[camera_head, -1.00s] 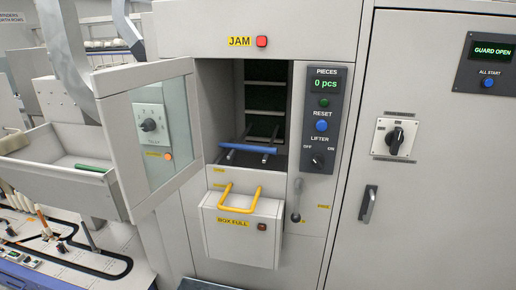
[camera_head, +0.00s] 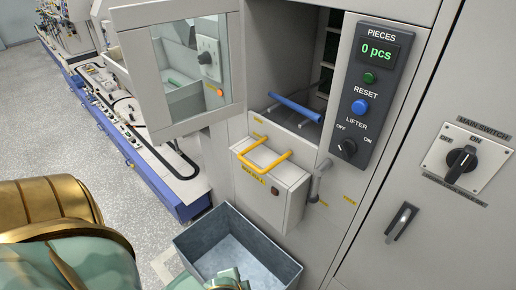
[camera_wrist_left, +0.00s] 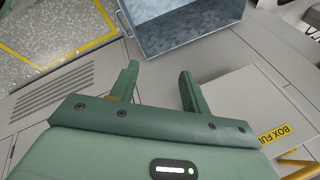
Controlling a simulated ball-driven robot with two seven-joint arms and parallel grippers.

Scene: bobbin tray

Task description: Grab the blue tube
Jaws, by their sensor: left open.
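The blue tube (camera_head: 295,107) lies across the recess of the grey machine, above the yellow handle, in the head view. It looks roughly level and nothing of mine touches it. My left gripper (camera_wrist_left: 158,70) shows in the left wrist view with its two green fingers apart and nothing between them. It is low, near the open metal box, well away from the tube. The tube is not in the wrist view. My right gripper is not in view.
An open grey metal box (camera_head: 238,252) stands on the floor below the box-full drawer (camera_head: 268,187) with its yellow handle (camera_head: 262,158). A door with a window (camera_head: 190,68) swings out left of the recess. The control panel (camera_head: 370,85) is on its right.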

